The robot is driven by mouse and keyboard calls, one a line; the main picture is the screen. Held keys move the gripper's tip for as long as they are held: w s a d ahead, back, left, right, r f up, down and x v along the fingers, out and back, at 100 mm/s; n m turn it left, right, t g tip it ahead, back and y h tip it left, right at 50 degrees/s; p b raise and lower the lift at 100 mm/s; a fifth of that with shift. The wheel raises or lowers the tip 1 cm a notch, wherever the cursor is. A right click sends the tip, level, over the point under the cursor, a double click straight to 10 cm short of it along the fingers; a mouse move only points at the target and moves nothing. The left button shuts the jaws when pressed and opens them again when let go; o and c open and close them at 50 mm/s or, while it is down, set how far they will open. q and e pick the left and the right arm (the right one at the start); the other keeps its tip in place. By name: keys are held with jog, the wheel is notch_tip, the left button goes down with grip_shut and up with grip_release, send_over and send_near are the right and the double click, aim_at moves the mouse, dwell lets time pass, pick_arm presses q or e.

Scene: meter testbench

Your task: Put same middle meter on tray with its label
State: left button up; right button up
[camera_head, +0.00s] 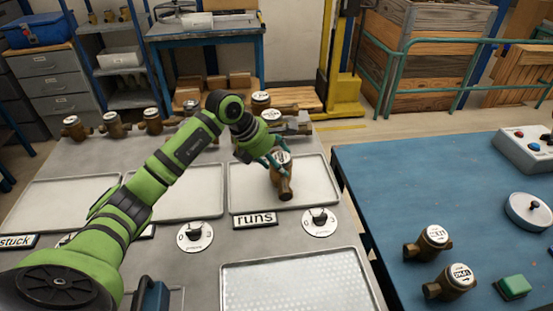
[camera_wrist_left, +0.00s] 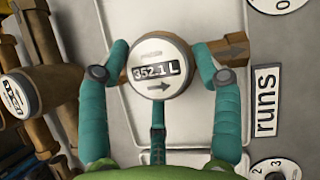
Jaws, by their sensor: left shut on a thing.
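A brass meter (camera_head: 284,178) with a white round face is at the tray (camera_head: 240,203) behind the "runs" label (camera_head: 254,219). In the left wrist view the meter face (camera_wrist_left: 162,68) reads 352.1 L above a dark arrow. My left gripper (camera_head: 275,155) is shut on this meter, with teal fingers on both sides of the face. I cannot tell whether the meter touches the tray. The "runs" label also shows in the left wrist view (camera_wrist_left: 265,100). My right gripper is not in view.
Several brass meters (camera_head: 151,121) stand in a row behind the trays. A "stuck" label (camera_head: 17,241) is at the far left. A perforated tray (camera_head: 295,285) lies in front. Two more meters (camera_head: 431,243) and a green block (camera_head: 513,286) are on the blue table (camera_head: 400,170).

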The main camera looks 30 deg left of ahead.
pick_arm(q)
jog(key=o, duration=1.7)
jog(key=shift+r, duration=0.15)
jog(key=shift+s+a+r, duration=0.15)
jog(key=shift+a+r, duration=0.05)
jog(key=shift+r, duration=0.1)
jog(key=shift+b+v, duration=1.2)
jog(key=shift+v, duration=4.4)
jog(key=shift+d, duration=0.1)
jog(key=shift+d+f, duration=0.1)
